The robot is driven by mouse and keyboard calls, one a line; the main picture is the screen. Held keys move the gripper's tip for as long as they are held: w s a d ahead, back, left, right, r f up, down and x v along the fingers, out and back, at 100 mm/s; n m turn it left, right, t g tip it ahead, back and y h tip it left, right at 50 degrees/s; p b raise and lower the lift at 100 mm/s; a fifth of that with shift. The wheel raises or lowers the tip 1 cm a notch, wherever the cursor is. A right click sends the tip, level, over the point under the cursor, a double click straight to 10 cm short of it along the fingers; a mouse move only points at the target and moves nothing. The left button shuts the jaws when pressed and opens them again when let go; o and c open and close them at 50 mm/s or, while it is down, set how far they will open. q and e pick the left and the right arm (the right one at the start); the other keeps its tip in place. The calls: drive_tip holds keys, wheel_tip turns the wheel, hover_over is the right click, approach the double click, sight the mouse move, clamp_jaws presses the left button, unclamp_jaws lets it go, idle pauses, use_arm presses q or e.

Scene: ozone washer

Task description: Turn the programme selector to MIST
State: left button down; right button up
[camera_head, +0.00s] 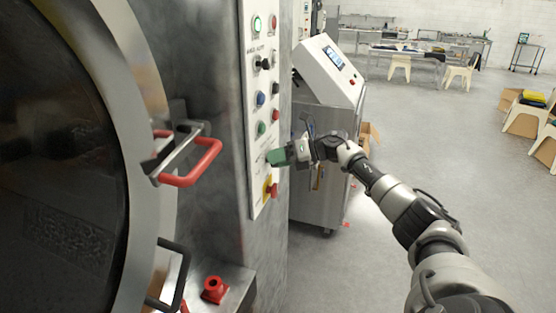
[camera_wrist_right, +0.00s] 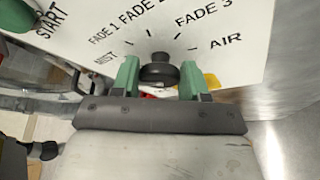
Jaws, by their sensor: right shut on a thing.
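The programme selector (camera_wrist_right: 159,71) is a dark round knob on the white control panel (camera_wrist_right: 235,45). Printed around it in the right wrist view are MIST, FADE 1, FADE 2, FADE 3 and AIR, with short tick marks. My right gripper (camera_head: 277,157) is at the lower part of the panel in the head view. Its two green fingers stand on either side of the knob and are shut on it. The gripper hides the knob in the head view. I cannot tell which mark the knob points to. My left gripper is not in view.
Coloured buttons and a black switch (camera_head: 262,63) line the panel above. A red and yellow emergency stop (camera_head: 270,189) sits just below the gripper. The washer door's red handle (camera_head: 192,168) juts out to the left. A steel cabinet (camera_head: 325,120) stands behind; open floor lies right.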

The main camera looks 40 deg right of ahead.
drive_tip(key=shift+r, duration=0.1)
drive_tip(key=o, duration=0.9)
drive_tip(key=b+v, duration=0.4)
drive_tip(key=v, duration=0.7)
drive_tip(key=shift+b, duration=0.3)
drive_tip(key=shift+w, duration=0.1)
